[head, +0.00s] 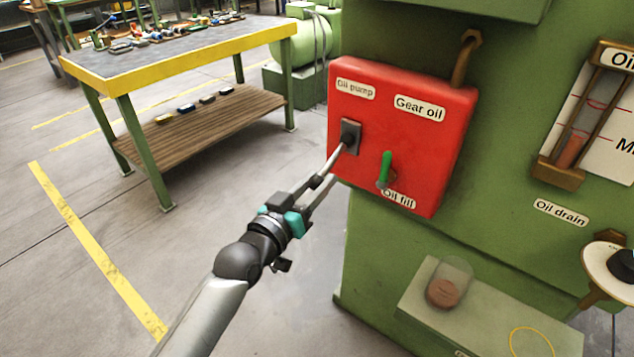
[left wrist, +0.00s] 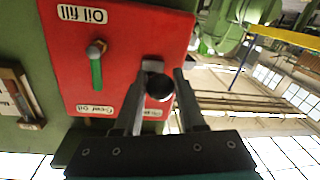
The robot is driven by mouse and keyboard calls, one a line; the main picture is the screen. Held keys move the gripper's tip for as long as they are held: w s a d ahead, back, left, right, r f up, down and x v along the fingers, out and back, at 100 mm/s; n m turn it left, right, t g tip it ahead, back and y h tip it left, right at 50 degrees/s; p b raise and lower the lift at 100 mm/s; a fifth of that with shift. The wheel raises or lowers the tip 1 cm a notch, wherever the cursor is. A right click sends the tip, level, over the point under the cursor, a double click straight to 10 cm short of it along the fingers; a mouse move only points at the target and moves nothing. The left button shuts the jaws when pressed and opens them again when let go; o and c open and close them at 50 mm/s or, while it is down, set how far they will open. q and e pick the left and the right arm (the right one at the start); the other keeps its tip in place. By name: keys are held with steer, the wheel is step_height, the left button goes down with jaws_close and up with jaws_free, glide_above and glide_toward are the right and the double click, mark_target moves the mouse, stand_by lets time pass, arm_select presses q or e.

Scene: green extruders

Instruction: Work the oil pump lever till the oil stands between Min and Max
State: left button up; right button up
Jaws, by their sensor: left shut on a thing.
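The oil pump lever has a round black knob (head: 350,134) at a grey slotted plate on the red box (head: 420,150), under the "Oil pump" label. My left gripper (head: 341,153) reaches it from the lower left and is shut on the knob. In the left wrist view, the knob (left wrist: 160,87) sits between the two fingers (left wrist: 157,97). The oil gauge (head: 583,110) is at the right edge, with reddish-brown oil (head: 573,150) in the lower part of its glass. Its scale card is cut off after an "M", so Min and Max cannot be read. My right gripper is not in view.
A green-handled valve (head: 385,166) by the "Oil fill" label is close to the right of the lever. Below is a green ledge (head: 480,315) with a clear cup (head: 449,284). A yellow-edged workbench (head: 190,45) stands behind left. The floor between is clear.

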arm_select(q)
jaws_close()
stand_by(0.7)
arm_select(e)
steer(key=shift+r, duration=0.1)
